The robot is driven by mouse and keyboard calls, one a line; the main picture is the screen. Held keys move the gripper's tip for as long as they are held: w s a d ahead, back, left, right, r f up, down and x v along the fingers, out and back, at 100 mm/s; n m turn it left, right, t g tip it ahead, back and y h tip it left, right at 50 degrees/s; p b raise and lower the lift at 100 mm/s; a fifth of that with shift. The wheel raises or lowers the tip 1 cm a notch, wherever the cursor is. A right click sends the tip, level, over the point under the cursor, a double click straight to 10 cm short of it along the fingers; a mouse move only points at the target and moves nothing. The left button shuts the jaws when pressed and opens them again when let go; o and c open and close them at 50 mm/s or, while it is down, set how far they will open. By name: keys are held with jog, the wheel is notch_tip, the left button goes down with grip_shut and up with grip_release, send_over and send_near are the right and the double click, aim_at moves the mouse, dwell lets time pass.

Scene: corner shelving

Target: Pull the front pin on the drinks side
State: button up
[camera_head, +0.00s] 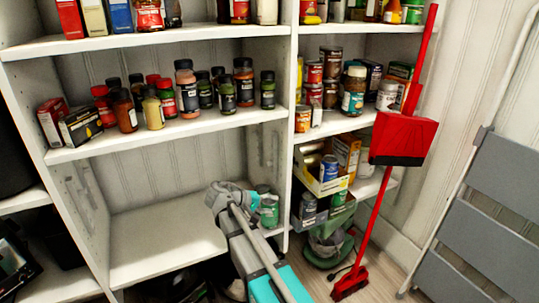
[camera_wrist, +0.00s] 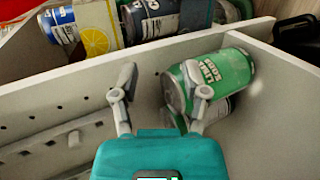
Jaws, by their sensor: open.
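My gripper (camera_wrist: 160,78) is open, its two fingers apart in front of the pale upright panel (camera_wrist: 70,88). A row of small dark holes runs along the panel. I cannot make out a pin for certain; one small dark spot shows between the fingertips. A green lime soda can (camera_wrist: 236,72) leans tilted beside the right finger, which covers part of it. Another can partly shows beneath it. In the head view, the green can (camera_head: 269,211) is by the divider, next to my wrist.
The lower left shelf (camera_head: 160,240) is mostly bare. Behind the panel are a lemon-print carton (camera_wrist: 97,30) and several cans. Jars fill the shelf above (camera_head: 190,129). A red broom (camera_head: 375,205) and a grey folded ladder (camera_head: 480,240) stand at the right.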

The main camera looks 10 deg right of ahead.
aim_at(271, 163)
jog(key=w+a+r+t+h+p, duration=0.1)
jog(key=w+a+r+t+h, duration=0.1)
jog(key=w+a+r+h, duration=0.3)
jog(key=w+a+r, duration=0.1)
jog(key=a+r, duration=0.2)
jog(key=r, duration=0.2)
jog(key=shift+a+r, duration=0.2)
jog(key=shift+a, duration=0.1)
jog(key=shift+d, duration=0.1)
jog(key=x, duration=0.8)
jog(key=shift+w+d, duration=0.25)
jog(key=shift+d, duration=0.1)
dwell(1.0)
grip_shut()
jog(key=shift+a, duration=0.25)
